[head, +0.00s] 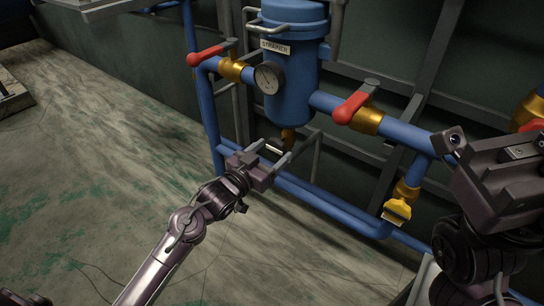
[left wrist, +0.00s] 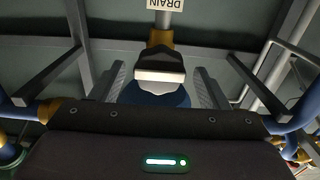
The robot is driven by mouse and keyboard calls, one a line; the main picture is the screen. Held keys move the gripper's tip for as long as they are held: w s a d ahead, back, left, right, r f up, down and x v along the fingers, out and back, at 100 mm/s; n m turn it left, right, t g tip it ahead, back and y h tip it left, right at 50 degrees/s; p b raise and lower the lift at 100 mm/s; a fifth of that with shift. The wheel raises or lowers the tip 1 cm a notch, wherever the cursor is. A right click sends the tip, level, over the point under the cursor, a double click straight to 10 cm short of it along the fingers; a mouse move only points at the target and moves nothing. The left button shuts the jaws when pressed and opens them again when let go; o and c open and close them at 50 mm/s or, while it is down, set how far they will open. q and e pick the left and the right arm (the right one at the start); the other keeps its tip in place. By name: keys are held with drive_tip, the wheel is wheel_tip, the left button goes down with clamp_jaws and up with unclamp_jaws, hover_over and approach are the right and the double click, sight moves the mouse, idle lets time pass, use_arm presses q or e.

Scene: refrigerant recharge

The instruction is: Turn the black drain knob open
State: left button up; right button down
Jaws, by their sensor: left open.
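The black drain knob (left wrist: 160,58), with a pale bar across its face, sits below a brass fitting and a DRAIN label (left wrist: 166,4) in the left wrist view. In the head view the knob (head: 275,146) is small and partly hidden under the blue strainer (head: 290,95). My left gripper (head: 276,152) is open just below the strainer, its fingers pointing at the knob. In the left wrist view its fingers (left wrist: 161,88) stand on either side of the knob with gaps, apparently not touching it. My right gripper (head: 505,150) is at the right edge, its jaws unclear.
Red-handled valves (head: 207,54) and (head: 356,104) sit on the blue pipes either side of the strainer. A gauge (head: 268,78) is on its front. A yellow-handled valve (head: 397,211) is lower right. A lower blue pipe (head: 325,208) runs behind my left gripper. The floor at left is clear.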

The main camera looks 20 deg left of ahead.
use_arm(q)
drive_tip(key=shift+c, duration=1)
drive_tip(key=c, duration=0.8)
drive_tip(key=shift+o, duration=0.2)
drive_tip(key=shift+r+n+p, duration=0.25)
drive_tip(key=shift+n+p, duration=0.05)
drive_tip(key=shift+p, duration=0.5)
drive_tip(key=n+p, duration=0.2)
drive_tip(key=p, duration=0.1)
drive_tip(key=shift+n+p, duration=0.8)
drive_tip(key=shift+f, duration=0.15)
